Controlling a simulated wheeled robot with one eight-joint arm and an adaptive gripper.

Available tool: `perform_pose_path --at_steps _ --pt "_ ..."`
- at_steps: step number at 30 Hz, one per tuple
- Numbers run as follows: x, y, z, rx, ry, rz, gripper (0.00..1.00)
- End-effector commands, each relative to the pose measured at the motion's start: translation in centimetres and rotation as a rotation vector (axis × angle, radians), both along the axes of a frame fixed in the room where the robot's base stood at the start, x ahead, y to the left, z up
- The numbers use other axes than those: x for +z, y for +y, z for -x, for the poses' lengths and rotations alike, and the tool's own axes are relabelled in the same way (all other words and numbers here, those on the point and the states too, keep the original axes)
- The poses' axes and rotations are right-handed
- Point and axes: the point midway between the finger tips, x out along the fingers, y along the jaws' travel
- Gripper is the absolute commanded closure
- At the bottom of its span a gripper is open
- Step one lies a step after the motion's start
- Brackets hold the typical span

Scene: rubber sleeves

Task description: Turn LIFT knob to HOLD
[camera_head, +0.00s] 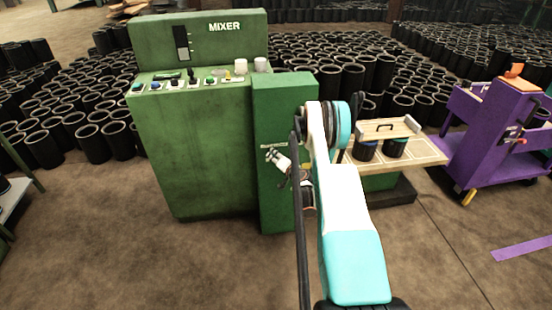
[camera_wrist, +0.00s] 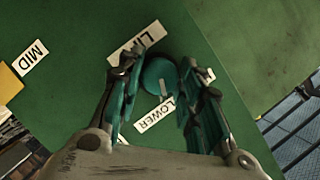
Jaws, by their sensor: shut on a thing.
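In the wrist view, a round teal knob (camera_wrist: 157,74) sits on a green panel, with a pale mark on it pointing toward the LOWER label (camera_wrist: 155,115). My gripper (camera_wrist: 156,80) is shut on the knob, one finger on each side. A larger label (camera_wrist: 135,43), partly covered by the left finger, shows the letters LI. A bit of another white label (camera_wrist: 211,73) shows behind the right finger; its text is hidden. In the head view, the knob cannot be made out beside my arm and the green column (camera_head: 275,110).
A MID label (camera_wrist: 33,55) is at the left of the panel. The green MIXER machine (camera_head: 190,150) stands left of the column. A wooden tray (camera_head: 425,155) with black sleeves and a purple cart (camera_head: 490,130) are to the right. Many black sleeves stand behind.

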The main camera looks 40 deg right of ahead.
Motion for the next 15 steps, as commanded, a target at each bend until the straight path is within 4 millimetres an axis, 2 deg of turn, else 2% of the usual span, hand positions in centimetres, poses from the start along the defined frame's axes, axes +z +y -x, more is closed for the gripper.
perform_pose_path --at_steps 15 --pt "0.03 0.01 0.03 -0.001 0.053 0.087 0.91"
